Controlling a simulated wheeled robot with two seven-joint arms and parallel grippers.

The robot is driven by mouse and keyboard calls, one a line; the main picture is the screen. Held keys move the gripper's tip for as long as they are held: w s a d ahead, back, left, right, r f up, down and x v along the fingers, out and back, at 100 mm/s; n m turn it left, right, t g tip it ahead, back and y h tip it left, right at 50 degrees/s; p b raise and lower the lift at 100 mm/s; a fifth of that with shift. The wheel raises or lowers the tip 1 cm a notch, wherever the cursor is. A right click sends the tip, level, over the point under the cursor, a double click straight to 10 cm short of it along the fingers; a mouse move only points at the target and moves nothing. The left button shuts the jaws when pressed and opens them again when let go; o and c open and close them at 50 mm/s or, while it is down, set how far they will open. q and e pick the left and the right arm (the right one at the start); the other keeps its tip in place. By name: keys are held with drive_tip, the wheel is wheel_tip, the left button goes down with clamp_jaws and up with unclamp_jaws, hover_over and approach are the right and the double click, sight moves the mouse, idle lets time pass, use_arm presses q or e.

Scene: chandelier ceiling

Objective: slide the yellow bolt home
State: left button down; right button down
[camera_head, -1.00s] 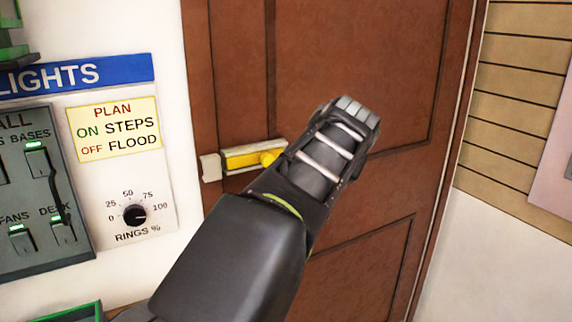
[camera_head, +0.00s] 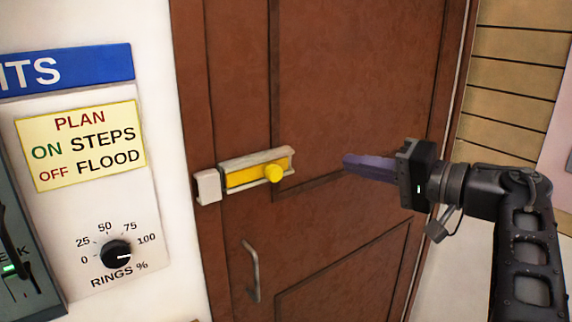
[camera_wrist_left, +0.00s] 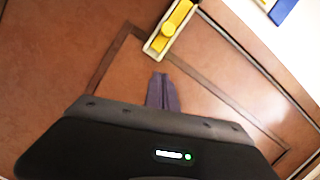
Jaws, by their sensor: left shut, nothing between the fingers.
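The yellow bolt (camera_head: 243,178) sits in a pale housing (camera_head: 255,158) on the brown door, its round yellow knob (camera_head: 273,174) near the housing's right end. A pale keeper block (camera_head: 208,187) is just left of the housing. I cannot tell whether the bolt's tip enters it. My left gripper (camera_head: 347,160) is shut and empty, its purple fingers pointing left, to the right of the knob and apart from it. In the left wrist view the shut fingers (camera_wrist_left: 160,77) point up toward the knob (camera_wrist_left: 168,28) and bolt (camera_wrist_left: 181,13), with a gap between. My right gripper is not in view.
A door handle (camera_head: 252,272) sticks out below the bolt. The wall at left carries a dial (camera_head: 116,253), a yellow sign (camera_head: 80,145) and a grey switch panel (camera_head: 22,265). The door face around the knob is clear.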

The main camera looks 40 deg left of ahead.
use_arm(q)
approach(278, 163)
drive_tip(key=w+a+r, duration=0.1)
drive_tip(key=w+a, duration=0.3)
drive_tip(key=s, duration=0.2)
drive_tip(key=s+a, duration=0.1)
drive_tip(key=shift+f, duration=0.4)
drive_tip(key=shift+s+a+f, duration=0.15)
drive_tip(key=shift+s+f, duration=0.1)
drive_tip(key=shift+s, duration=0.05)
